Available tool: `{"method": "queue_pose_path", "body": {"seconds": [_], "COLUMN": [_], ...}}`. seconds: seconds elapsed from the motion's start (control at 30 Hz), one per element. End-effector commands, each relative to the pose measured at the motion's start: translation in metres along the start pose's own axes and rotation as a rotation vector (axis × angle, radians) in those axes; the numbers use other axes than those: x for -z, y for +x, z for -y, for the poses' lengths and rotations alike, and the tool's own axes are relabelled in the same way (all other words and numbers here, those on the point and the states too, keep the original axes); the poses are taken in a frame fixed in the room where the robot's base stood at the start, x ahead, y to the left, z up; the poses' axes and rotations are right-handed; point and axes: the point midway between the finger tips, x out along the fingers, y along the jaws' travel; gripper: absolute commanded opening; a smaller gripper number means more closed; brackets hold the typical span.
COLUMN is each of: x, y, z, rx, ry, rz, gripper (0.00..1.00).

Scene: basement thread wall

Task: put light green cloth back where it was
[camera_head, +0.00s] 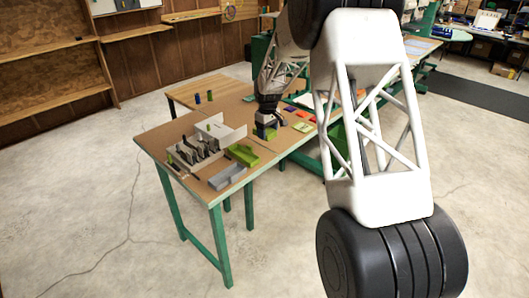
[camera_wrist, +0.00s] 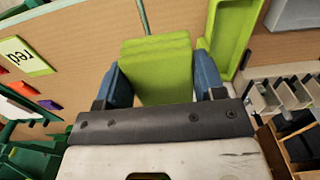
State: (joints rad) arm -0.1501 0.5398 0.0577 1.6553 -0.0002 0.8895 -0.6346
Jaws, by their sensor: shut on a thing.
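My gripper (camera_head: 265,128) is over the brown table (camera_head: 165,140), near the green tray. In the wrist view its two blue fingers (camera_wrist: 163,82) stand on either side of a folded light green cloth (camera_wrist: 158,62), shut on it. The cloth also shows as a small green patch (camera_head: 262,134) under the gripper in the head view, mostly hidden. I cannot tell whether the cloth touches the table.
A green tray (camera_head: 243,154), a grey tray (camera_head: 227,176) and a white divided rack (camera_head: 232,134) stand near the gripper. Coloured pieces, one orange (camera_head: 303,114), lie to the right. Two small cylinders (camera_head: 197,98) stand farther back.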

Motion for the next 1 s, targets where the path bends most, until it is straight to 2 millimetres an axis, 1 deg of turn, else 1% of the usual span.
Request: {"method": "queue_pose_path", "body": {"seconds": [0.13, 0.23, 0.5, 0.6, 1.0], "x": [0.000, 0.000, 0.001, 0.001, 0.001], "y": [0.001, 0.005, 0.033, 0.038, 0.043], "z": [0.000, 0.000, 0.000, 0.000, 0.000], "rx": [0.000, 0.000, 0.000, -0.001, 0.000], "ry": [0.000, -0.001, -0.001, -0.001, -0.001], "rz": [0.000, 0.000, 0.000, -0.001, 0.000], "gripper": [0.41, 0.41, 0.41, 0.41, 0.41]}}
